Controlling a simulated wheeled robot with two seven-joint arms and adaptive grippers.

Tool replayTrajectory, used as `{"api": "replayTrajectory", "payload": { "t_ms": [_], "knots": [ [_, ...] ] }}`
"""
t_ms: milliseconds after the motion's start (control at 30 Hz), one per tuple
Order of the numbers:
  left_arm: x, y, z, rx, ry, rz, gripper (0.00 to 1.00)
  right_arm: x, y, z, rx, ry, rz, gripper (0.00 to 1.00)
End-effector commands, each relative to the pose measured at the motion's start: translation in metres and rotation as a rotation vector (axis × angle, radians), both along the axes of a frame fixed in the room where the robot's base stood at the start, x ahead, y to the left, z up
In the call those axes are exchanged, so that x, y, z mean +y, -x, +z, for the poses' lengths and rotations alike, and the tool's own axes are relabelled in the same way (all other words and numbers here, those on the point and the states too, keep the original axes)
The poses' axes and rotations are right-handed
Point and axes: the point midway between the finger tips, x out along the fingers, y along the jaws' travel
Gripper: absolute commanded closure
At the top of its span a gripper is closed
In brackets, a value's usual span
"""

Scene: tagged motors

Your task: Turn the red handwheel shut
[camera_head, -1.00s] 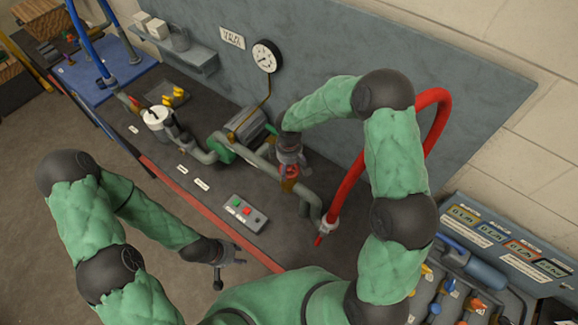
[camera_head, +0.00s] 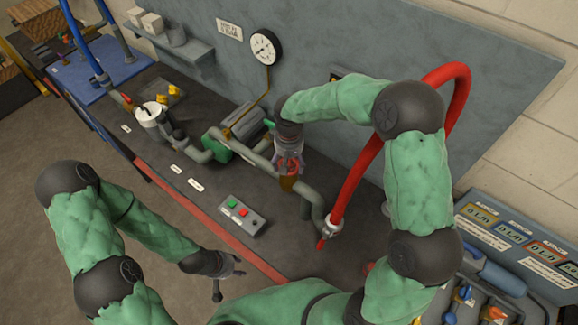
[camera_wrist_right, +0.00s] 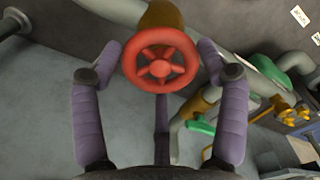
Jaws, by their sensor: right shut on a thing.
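The red handwheel (camera_wrist_right: 160,60) is a small spoked wheel on a brass-coloured valve body (camera_wrist_right: 160,15). In the right wrist view it sits between the tips of my right gripper (camera_wrist_right: 161,58), with one purple-grey finger at each side of its rim. My right gripper is shut on it. In the head view my right gripper (camera_head: 289,163) comes down over the wheel on the bench pipework, and the wheel shows only as a bit of red between the fingers. My left gripper (camera_head: 229,277) is open and empty, off the front edge of the bench.
Grey pipes (camera_head: 313,207), a red hose (camera_head: 362,165) and a green pump (camera_head: 217,145) are close to the right gripper. A pressure gauge (camera_head: 264,47) is on the wall panel. A button box (camera_head: 242,216) lies on the bench. A labelled console (camera_head: 515,235) stands at right.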

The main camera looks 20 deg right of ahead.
Motion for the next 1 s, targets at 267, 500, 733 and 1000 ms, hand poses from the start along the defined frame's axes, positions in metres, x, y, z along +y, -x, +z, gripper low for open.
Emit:
{"api": "replayTrajectory", "payload": {
  "t_ms": [267, 500, 733, 1000],
  "knots": [
    [0.000, 0.000, -0.018, 0.000, 0.000, 0.000, 0.60, 0.000, 0.001, -0.003, 0.003, 0.000, -0.181, 0.58],
    [0.000, 0.000, -0.023, 0.000, 0.000, 0.000, 0.60, 0.001, 0.001, -0.003, 0.004, -0.001, -0.263, 0.58],
    [0.000, 0.000, -0.025, 0.000, 0.000, 0.000, 0.60, 0.001, 0.002, -0.002, 0.005, -0.001, -0.289, 0.58],
    [0.000, 0.000, -0.025, 0.000, 0.000, 0.000, 0.60, 0.001, 0.002, -0.002, 0.005, -0.001, -0.290, 0.58]
  ]
}}
